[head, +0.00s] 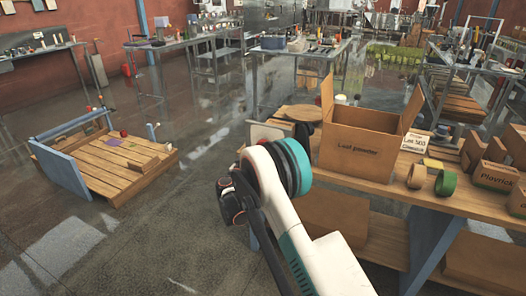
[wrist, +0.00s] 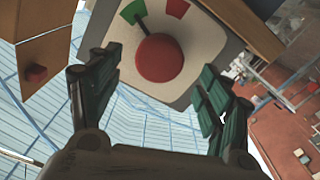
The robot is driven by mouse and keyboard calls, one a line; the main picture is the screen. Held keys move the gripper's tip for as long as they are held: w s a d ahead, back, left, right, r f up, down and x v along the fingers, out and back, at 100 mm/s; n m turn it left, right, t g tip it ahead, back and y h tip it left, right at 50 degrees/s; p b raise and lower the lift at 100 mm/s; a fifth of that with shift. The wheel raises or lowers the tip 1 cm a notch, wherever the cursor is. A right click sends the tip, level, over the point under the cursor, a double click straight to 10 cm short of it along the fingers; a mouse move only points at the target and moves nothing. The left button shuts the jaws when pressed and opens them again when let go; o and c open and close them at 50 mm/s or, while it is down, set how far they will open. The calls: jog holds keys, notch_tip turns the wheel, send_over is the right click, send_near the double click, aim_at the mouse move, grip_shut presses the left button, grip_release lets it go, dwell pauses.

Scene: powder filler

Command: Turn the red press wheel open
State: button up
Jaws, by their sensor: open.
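The red press wheel (wrist: 160,58) is a round red knob on a cream panel (wrist: 196,42) with a dark grey edge, in the wrist view. A dark pointer runs from the wheel up-left to the green mark (wrist: 132,11); a red mark (wrist: 177,8) lies to the right. My gripper (wrist: 160,64) is open, with one dark finger on each side of the wheel in the picture. The fingers appear apart from it, and nothing is held. In the head view, a pale panel stands left of the cardboard box, partly behind my arm; the wheel cannot be seen there.
An open cardboard box (head: 366,138) stands on the wooden workbench (head: 461,201), with tape rolls (head: 446,183) and smaller boxes to its right. A wooden pallet (head: 108,167) with a blue rail lies on the floor at left. The floor between is clear.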

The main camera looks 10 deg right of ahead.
jog(key=b+x, duration=0.1)
jog(key=x, duration=0.5)
jog(key=shift+s, duration=0.1)
jog(key=c, duration=1.1)
